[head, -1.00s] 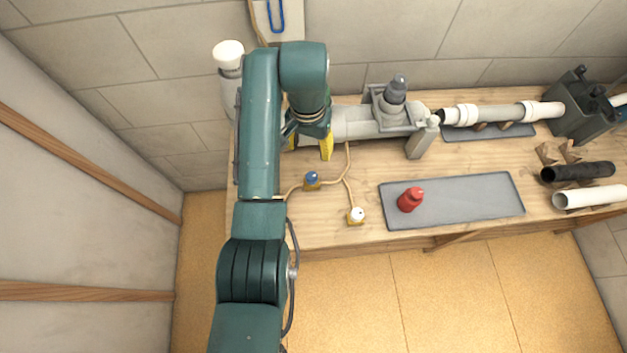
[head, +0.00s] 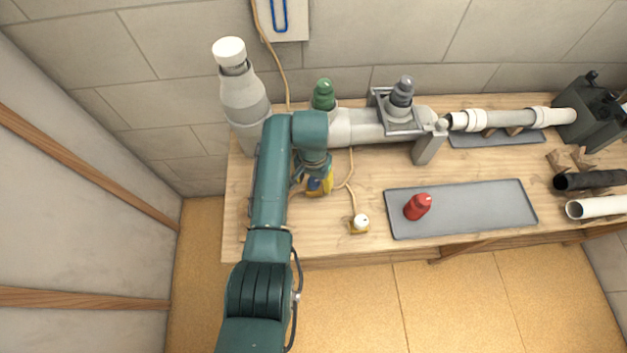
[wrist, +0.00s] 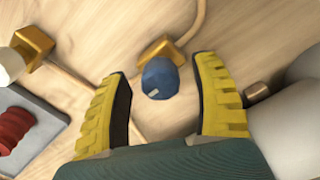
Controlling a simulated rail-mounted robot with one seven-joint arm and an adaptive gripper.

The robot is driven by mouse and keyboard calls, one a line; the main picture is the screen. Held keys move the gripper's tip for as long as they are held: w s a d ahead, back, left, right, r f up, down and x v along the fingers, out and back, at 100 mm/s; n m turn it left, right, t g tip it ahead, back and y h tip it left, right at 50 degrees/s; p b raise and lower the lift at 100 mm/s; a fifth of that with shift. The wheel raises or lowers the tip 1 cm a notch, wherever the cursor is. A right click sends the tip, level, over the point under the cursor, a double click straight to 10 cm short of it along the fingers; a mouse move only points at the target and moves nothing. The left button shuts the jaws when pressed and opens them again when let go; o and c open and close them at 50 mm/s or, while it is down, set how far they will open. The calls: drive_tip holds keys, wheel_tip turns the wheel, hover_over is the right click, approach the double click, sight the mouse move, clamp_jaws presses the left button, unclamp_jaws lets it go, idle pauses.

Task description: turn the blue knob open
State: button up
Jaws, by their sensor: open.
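The blue knob (wrist: 160,78) sits on a brass valve body (wrist: 166,48) joined to thin tan pipe, above the wooden bench. In the wrist view it lies between the two yellow-padded fingers of my gripper (wrist: 164,95), near their tips, with a gap on each side. A small pale mark shows on the knob's near edge. In the head view my gripper (head: 319,184) is over the knob's place at the bench's left part, and the wrist and fingers hide most of the knob. My gripper is open and holds nothing.
A white knob (head: 361,221) on another brass valve stands right of my gripper. A red cap (head: 418,206) is on a grey mat (head: 475,212).

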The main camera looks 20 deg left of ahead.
clamp_jaws()
drive_tip(key=shift+n, duration=0.3)
idle(0.3)
drive_tip(key=n+p, duration=0.2)
drive_tip(key=n, duration=0.1)
drive_tip(key=shift+r+n, duration=0.1)
drive_tip(key=shift+n, duration=0.2)
drive_tip(key=n+p, duration=0.1)
drive_tip(key=n, duration=0.3)
drive_tip(key=shift+n, duration=0.3)
drive_tip(key=n+p, duration=0.1)
drive_tip(key=n, duration=0.3)
drive_tip(key=shift+n, duration=0.3)
drive_tip(key=shift+f+n, duration=0.2)
drive_tip(key=shift+n, duration=2)
